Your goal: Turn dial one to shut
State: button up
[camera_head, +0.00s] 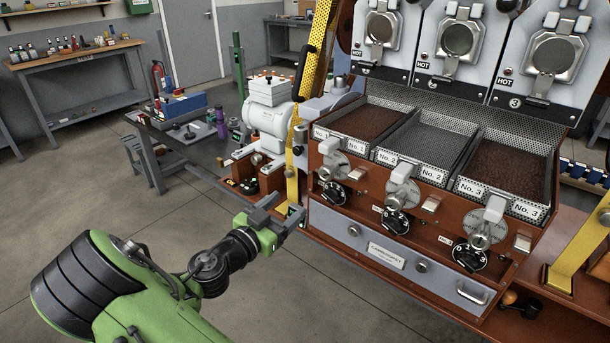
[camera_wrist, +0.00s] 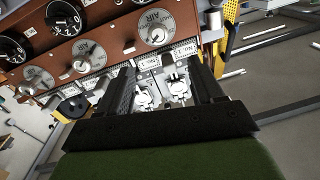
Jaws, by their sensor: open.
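Dial one, a black round dial with white marks (camera_head: 333,194), is at the left end of the brown roaster front, below the tray labelled No. 1. A silver disc with a light handle (camera_head: 334,166) sits just above it. Dial one's setting is too small to read. My gripper (camera_head: 284,212) is left of and a little below dial one, apart from it. In the wrist view its two dark fingers (camera_wrist: 165,78) stand apart with nothing held. Silver round discs (camera_wrist: 155,27) and black dials (camera_wrist: 62,17) show beyond the fingers; which is dial one there I cannot tell.
Similar dials two (camera_head: 396,222) and three (camera_head: 469,255) follow to the right. A grey drawer front (camera_head: 385,250) lies below. A yellow perforated post (camera_head: 292,165) stands close behind my gripper. A white machine (camera_head: 268,120) is at the left. Open floor lies in front.

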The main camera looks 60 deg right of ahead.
aim_at(324, 176)
jog(key=d, duration=0.5)
jog(key=s+d, duration=0.1)
jog(key=d, duration=0.9)
jog(key=shift+s, duration=0.4)
jog(key=shift+c, duration=0.5)
jog(key=c, duration=1)
